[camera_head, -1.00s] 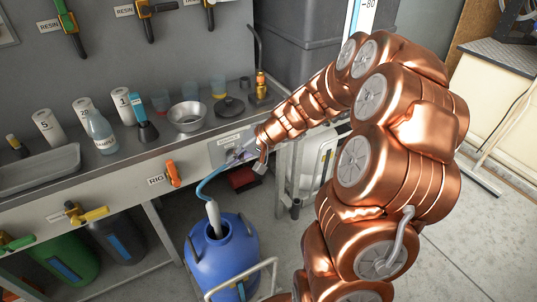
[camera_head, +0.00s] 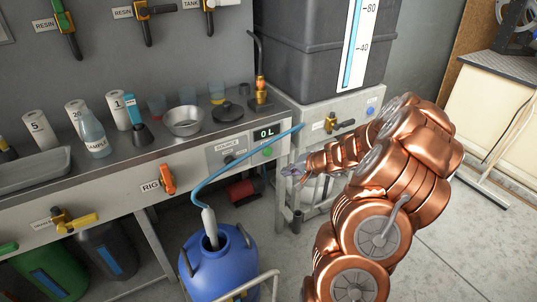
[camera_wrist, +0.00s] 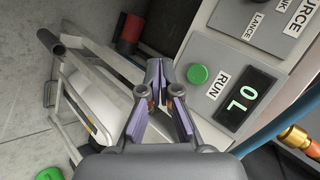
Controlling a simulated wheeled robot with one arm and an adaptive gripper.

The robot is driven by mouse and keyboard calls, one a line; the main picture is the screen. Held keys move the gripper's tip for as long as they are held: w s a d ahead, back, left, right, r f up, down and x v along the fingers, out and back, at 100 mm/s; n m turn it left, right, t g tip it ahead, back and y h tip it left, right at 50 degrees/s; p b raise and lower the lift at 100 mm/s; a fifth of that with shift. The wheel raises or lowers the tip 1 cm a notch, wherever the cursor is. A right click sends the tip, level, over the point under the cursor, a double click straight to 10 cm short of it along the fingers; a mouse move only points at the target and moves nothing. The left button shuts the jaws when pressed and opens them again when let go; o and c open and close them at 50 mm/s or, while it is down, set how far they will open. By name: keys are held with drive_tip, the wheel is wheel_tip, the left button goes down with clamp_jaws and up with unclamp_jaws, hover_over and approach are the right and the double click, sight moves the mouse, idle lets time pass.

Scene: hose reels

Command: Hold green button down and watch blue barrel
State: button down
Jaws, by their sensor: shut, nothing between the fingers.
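The green button (camera_head: 267,152) is on the grey control panel on the bench front, under a display (camera_head: 267,132) reading "0 L". In the wrist view the green button (camera_wrist: 198,74), labelled RUN, is to the right of my gripper (camera_wrist: 159,78), next to the display (camera_wrist: 243,97). My gripper's fingers are shut and empty, apart from the button. In the head view my gripper (camera_head: 289,171) is to the right of and below the button. The blue barrel (camera_head: 215,272) stands on the floor below, with a white lance (camera_head: 210,223) in its open neck. The liquid level inside cannot be seen.
A blue hose (camera_head: 240,162) runs from the lance up past the panel to the right. An orange RIG handle (camera_head: 167,179) is left on the bench front. A dark tank (camera_head: 310,60) stands behind. Cups and a metal bowl (camera_head: 184,121) sit on the bench.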

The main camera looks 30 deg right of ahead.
drive_tip(key=shift+w, duration=0.1)
drive_tip(key=p, duration=0.3)
approach(267, 156)
drive_tip(key=shift+s+a+f+x, duration=0.1)
drive_tip(key=shift+s+f+x, duration=0.05)
drive_tip(key=shift+x, duration=0.8)
drive_tip(key=shift+s+a+f+x, duration=0.1)
drive_tip(key=shift+s+f+x, duration=0.1)
drive_tip(key=shift+x, duration=0.75)
drive_tip(key=shift+s+a+f+x, duration=0.1)
drive_tip(key=shift+s+x, duration=0.05)
drive_tip(key=shift+x, duration=0.85)
drive_tip(key=shift+w, duration=0.1)
drive_tip(key=shift+w, duration=0.3)
drive_tip(key=shift+w+d, duration=0.1)
drive_tip(key=shift+w, duration=0.45)
idle(3.4)
